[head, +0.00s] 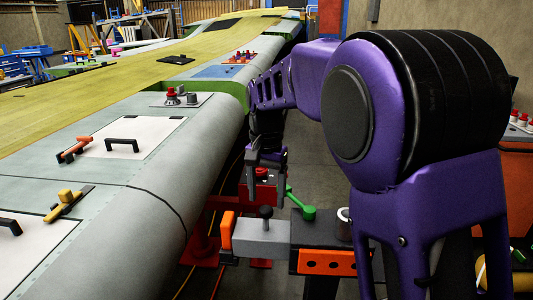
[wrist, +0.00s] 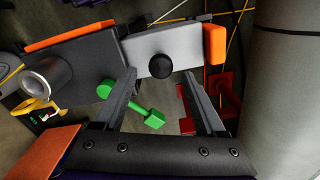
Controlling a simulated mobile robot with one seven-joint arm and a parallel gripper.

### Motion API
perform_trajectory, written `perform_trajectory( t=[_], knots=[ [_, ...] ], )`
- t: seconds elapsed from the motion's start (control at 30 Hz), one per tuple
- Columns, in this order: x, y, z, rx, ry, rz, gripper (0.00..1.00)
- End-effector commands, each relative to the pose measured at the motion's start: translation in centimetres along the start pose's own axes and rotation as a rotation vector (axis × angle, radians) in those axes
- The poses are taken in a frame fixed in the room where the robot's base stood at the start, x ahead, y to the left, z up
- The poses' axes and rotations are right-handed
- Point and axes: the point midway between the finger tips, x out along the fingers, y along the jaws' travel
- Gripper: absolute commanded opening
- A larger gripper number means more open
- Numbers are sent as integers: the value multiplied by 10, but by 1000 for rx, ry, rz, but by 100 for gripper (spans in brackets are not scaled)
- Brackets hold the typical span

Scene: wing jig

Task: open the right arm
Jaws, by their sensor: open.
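The jig arm, a grey bar (head: 262,238) with an orange end pad (head: 227,231), lies beside the wing's rounded edge. It also shows in the wrist view (wrist: 187,48) with its orange pad (wrist: 214,44). A black knob (head: 266,212) stands up from the bar. In the wrist view the knob (wrist: 160,66) lies between my fingertips. My gripper (head: 266,196) is open and empty above the bar; its fingers (wrist: 160,80) are spread on either side of the knob. I cannot tell whether they touch it. A green lever (head: 301,204) sits behind the bar and shows below it in the wrist view (wrist: 130,107).
The wing (head: 190,150) fills the left, with handles and latches on its panels. A dark bracket with an orange plate (head: 326,262) carries the bar. A red stand (wrist: 226,92) is near the wing. An orange cabinet (head: 519,160) stands at the right. Cables lie on the floor.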

Motion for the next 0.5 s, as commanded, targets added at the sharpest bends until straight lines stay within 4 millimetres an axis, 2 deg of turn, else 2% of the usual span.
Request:
perform_trajectory(
  t=[0.03, 0.3, 0.5],
  knots=[
    [-15, -1, -1, 0, 4, -4, 73],
    [-83, 0, -1, 1, 4, -2, 73],
    [-124, 0, -1, 0, 3, -1, 73]
  ],
)
